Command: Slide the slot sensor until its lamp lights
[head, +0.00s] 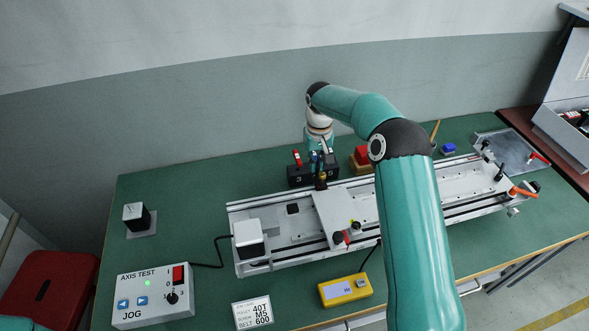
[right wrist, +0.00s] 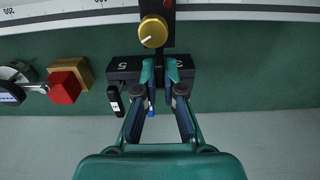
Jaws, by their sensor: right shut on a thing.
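The slot sensor is a small black body (right wrist: 168,40) with a yellow knob (right wrist: 153,30) at the far rail edge of the gantry; it shows as a dark, yellowish piece in the head view (head: 321,181). My right gripper (right wrist: 162,64) reaches over the gantry from behind, its fingers shut on the sensor's rear end. The fingers partly hide the contact. A small red spot (right wrist: 168,4) shows on the black part; I cannot tell whether it is a lit lamp. My left gripper is out of view.
A black numbered block (right wrist: 122,70) with coloured tool handles stands close behind the gantry (head: 286,222). A red block on a wooden base (head: 361,157) is to its right. A jog box (head: 152,294) and yellow meter (head: 345,290) stand in front. A scale (right wrist: 70,20) runs along the rail.

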